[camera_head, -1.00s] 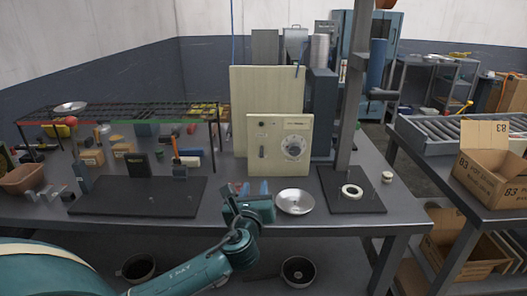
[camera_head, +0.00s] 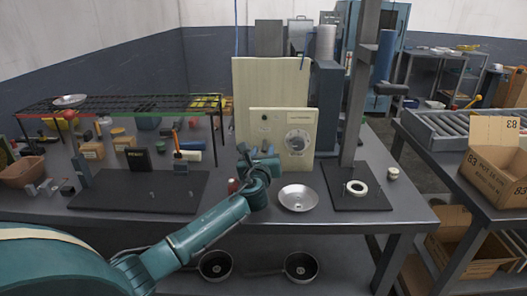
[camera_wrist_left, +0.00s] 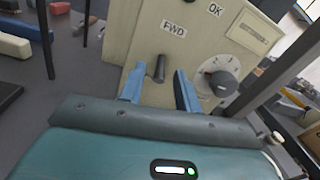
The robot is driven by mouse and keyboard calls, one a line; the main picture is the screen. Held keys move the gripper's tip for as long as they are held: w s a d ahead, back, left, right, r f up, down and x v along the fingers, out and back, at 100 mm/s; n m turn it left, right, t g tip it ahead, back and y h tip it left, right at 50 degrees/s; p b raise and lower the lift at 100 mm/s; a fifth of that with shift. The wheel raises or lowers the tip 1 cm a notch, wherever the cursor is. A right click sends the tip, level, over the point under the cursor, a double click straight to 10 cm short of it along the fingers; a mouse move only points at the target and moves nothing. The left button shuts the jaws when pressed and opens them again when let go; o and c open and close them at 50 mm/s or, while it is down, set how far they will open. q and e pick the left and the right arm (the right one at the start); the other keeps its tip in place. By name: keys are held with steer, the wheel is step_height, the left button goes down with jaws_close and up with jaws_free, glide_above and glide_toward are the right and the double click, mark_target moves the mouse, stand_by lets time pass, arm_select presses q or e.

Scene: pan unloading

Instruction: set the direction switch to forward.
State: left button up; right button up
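The direction switch is a dark lever (camera_wrist_left: 159,68) on the cream control panel (camera_wrist_left: 130,40), with a FWD label (camera_wrist_left: 173,28) above it. In the wrist view the lever points downward, away from that label. My left gripper (camera_wrist_left: 160,90) is open, its two blue fingers on either side of the lever with a gap to each. I cannot tell how deep the fingertips reach along it. In the head view my left gripper (camera_head: 258,160) is in front of the panel (camera_head: 280,117) and hides the lever. My right gripper is not in view.
A round dial (camera_head: 298,143) sits right of the lever. A metal bowl (camera_head: 298,197) stands on the table in front of the panel. A grey post (camera_head: 360,90) on a black base with a pale ring (camera_head: 356,187) is to the right. A wire rack (camera_head: 130,105) is left.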

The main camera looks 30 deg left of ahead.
arm_select(q)
steer(key=shift+w+a, duration=0.25)
steer(key=shift+w, duration=0.25)
steer(key=shift+c, duration=0.5)
jaws_close()
